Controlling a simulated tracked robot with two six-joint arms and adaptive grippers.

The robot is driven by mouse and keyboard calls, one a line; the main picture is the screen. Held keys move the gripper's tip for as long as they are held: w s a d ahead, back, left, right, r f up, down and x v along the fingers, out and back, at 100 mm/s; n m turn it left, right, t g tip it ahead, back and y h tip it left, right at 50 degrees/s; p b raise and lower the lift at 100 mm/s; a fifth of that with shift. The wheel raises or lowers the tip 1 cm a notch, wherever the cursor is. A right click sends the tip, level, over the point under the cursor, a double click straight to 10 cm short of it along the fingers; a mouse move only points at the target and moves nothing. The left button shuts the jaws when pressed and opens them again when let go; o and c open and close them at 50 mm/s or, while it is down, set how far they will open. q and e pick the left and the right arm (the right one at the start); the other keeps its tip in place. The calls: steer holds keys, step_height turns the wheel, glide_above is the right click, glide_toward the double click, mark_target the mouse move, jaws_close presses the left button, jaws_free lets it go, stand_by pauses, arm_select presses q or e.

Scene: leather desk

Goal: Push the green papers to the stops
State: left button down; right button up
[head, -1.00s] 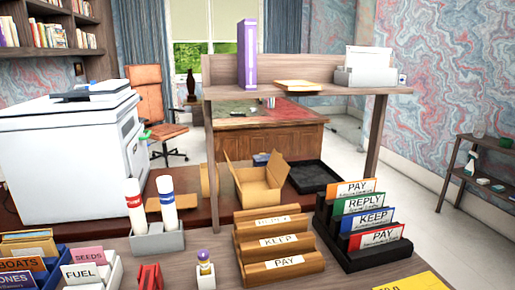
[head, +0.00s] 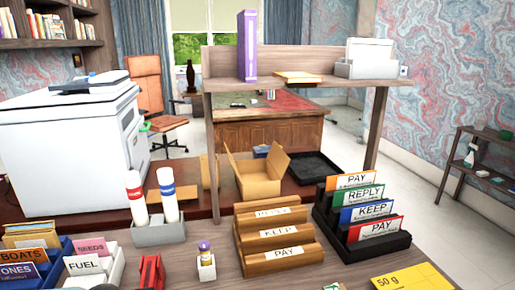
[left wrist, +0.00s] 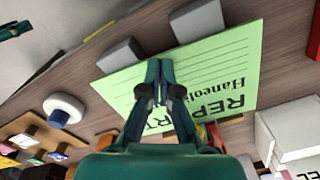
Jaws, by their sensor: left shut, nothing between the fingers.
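In the left wrist view a green paper (left wrist: 225,70) with black lettering reading "REPORT" lies on the wooden desk. Two grey blocks, the stops (left wrist: 121,55) and (left wrist: 198,22), stand along its upper edge. The paper's edge is at or very close to them; I cannot tell whether it touches. My left gripper (left wrist: 160,68) is shut and empty, with its fingertips over the paper near that edge, between the stops. The fingers hide part of the sheet. I cannot tell whether they touch it. My right gripper is not in view.
In the head view a wooden card rack (head: 278,262) and a black rack (head: 375,242) of coloured cards stand on the desk. A yellow paper (head: 415,279) lies at front right. A white round item (left wrist: 63,108) is left of the paper in the wrist view.

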arm_select(q)
steer(key=shift+s+d+b, duration=0.2)
steer(key=shift+s, duration=0.55)
steer(key=shift+s+d+b, duration=0.15)
steer(key=shift+s, duration=0.55)
steer(key=shift+s+d+b, duration=0.2)
steer(key=shift+s, duration=0.55)
steer(key=shift+f+b, duration=1.2)
steer(key=shift+f, duration=0.1)
steer(key=shift+w+a, duration=0.15)
steer(key=shift+w, duration=0.5)
steer(key=shift+w+a, duration=0.15)
steer(key=shift+w, duration=0.45)
steer(key=shift+s, duration=0.2)
steer(key=shift+s+d, duration=0.15)
steer(key=shift+s, duration=0.35)
steer(key=shift+r, duration=0.1)
step_height(320, 180, up, 7)
steer(key=p, duration=0.5)
steer(key=shift+p, duration=0.4)
